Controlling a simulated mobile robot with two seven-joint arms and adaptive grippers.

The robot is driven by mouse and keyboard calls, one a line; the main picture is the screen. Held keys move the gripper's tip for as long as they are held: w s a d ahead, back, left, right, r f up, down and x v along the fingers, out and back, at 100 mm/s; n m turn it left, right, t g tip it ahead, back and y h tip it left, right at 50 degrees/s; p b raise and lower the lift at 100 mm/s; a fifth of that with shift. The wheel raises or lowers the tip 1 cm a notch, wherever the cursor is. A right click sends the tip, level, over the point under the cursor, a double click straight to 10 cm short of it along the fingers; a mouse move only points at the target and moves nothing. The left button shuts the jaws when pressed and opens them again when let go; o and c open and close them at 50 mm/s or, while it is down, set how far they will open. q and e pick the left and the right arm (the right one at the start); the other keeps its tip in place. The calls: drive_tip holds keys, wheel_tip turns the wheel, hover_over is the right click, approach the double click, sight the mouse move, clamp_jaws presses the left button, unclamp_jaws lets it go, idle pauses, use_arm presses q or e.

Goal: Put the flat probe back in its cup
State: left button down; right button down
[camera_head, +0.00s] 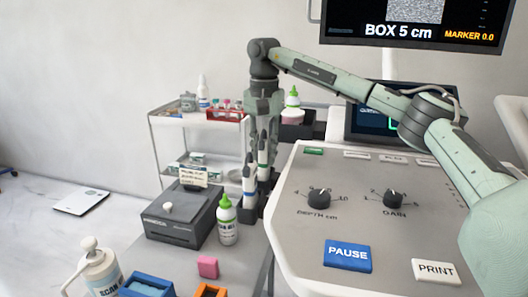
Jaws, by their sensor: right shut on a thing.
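My right arm comes in from the right and reaches over the console. My right gripper (263,132) points down at the console's left edge, shut on the flat probe (263,158), a slim dark and white piece with a green band. The gripper hides its upper part. Another probe (250,176) with a blue band stands upright just left of it. Dark cups (250,211) sit below the probes on the console's side. I cannot tell whether the held probe's lower end is inside a cup or just above it. My left gripper is out of view.
The console (300,235) with knobs and a blue PAUSE button fills the right. A white trolley (165,122) stands behind. A green-capped bottle (227,222), a dark box (180,218), a pink block (208,266) and a pump bottle (98,270) are at the left front.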

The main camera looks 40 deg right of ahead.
drive_tip(key=shift+f, duration=0.3)
idle(0.6)
drive_tip(key=c, duration=1.3)
unclamp_jaws()
